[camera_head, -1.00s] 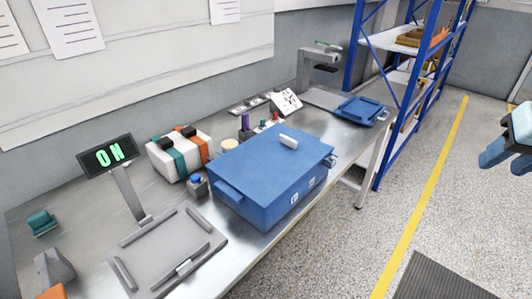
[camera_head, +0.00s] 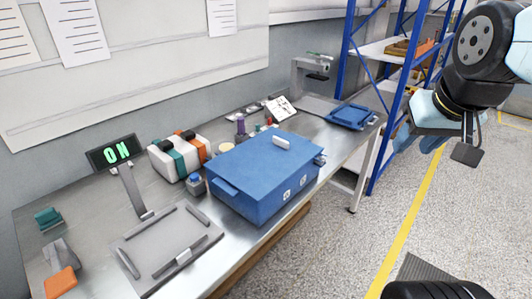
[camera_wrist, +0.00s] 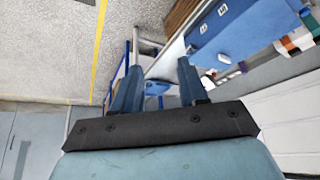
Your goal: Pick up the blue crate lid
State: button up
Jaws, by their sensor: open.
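The blue crate lid (camera_head: 262,158) lies on top of the blue crate (camera_head: 268,204) on the workbench, with a white handle (camera_head: 281,142) standing up from it. My gripper (camera_head: 422,140) is open and empty, raised in the air to the right of the bench and well apart from the lid. Its two blue fingers spread apart in the wrist view (camera_wrist: 158,84).
A blue-framed shelf (camera_head: 395,95) stands behind. The floor right of the bench is mostly clear.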

jog(key=w+d+f+n+t+h, duration=0.1)
jog(key=w+f+n+t, duration=0.1)
jog(key=w, duration=0.9)
jog(key=w+d+f+n+t, duration=0.1)
jog(key=w+f+n+t, duration=0.15)
jog(key=w, duration=0.85)
jog(key=n+g+y, duration=0.2)
jog(key=n+y, duration=0.4)
jog(key=y, duration=0.6)
send_near(282, 140)
jog(key=x, duration=0.3)
jog(key=shift+w+d, duration=0.15)
jog(key=shift+w, duration=0.15)
jog(key=shift+s+x, duration=0.2)
jog(key=shift+x, duration=2.45)
grip_shut()
